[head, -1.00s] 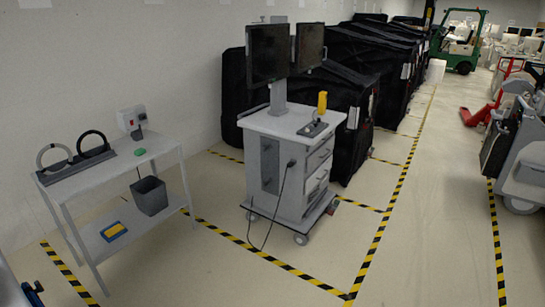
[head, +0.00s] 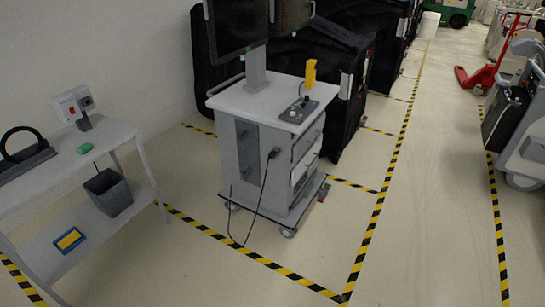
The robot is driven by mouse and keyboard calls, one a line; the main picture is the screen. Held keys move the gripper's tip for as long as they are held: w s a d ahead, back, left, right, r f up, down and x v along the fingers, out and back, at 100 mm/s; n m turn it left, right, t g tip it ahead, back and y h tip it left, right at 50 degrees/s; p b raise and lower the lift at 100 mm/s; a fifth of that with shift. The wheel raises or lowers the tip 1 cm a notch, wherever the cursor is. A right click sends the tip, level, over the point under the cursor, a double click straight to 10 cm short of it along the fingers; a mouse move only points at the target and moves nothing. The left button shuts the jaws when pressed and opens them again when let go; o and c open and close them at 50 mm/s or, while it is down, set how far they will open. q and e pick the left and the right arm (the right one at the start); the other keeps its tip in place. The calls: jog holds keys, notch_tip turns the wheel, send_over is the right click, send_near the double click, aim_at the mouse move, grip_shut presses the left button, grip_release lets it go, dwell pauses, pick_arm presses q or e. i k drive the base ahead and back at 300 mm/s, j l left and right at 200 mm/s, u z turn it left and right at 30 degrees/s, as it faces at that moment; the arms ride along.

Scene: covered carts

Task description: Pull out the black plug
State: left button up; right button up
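A black plug (head: 272,154) sits at the side of the grey wheeled cart (head: 243,100), near its front corner. A black cable hangs from it in a loop down to the floor. A white box with a red switch (head: 72,106) stands on the table at the left, with a dark socket-like part (head: 85,102) on its right face and a dark grey piece below that. Neither of my grippers is in view.
The white two-level table (head: 100,142) carries a black ring stand (head: 22,152), a green item (head: 85,148), a dark bin (head: 109,192) and a blue-yellow item (head: 69,240). Black covered carts (head: 335,85) stand behind. The floor in front of the grey cart is clear.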

aim_at(272, 154)
jog(key=i+j, duration=0.25)
jog(key=i+j+z, duration=0.15)
jog(key=j, duration=0.35)
jog(key=i+j, duration=0.35)
jog(key=i+j+z, duration=0.1)
jog(key=i+j, duration=0.15)
jog(key=j, duration=0.2)
jog(key=i+j, duration=0.2)
jog(key=j, duration=0.2)
jog(key=i+j+z, duration=0.15)
jog(key=j, duration=0.3)
jog(key=i+j, duration=0.3)
jog(key=j, duration=0.15)
jog(key=i+j+z, duration=0.1)
jog(key=j, duration=0.3)
jog(key=i+j, duration=0.2)
jog(key=i+l, duration=0.15)
jog(key=i, duration=0.3)
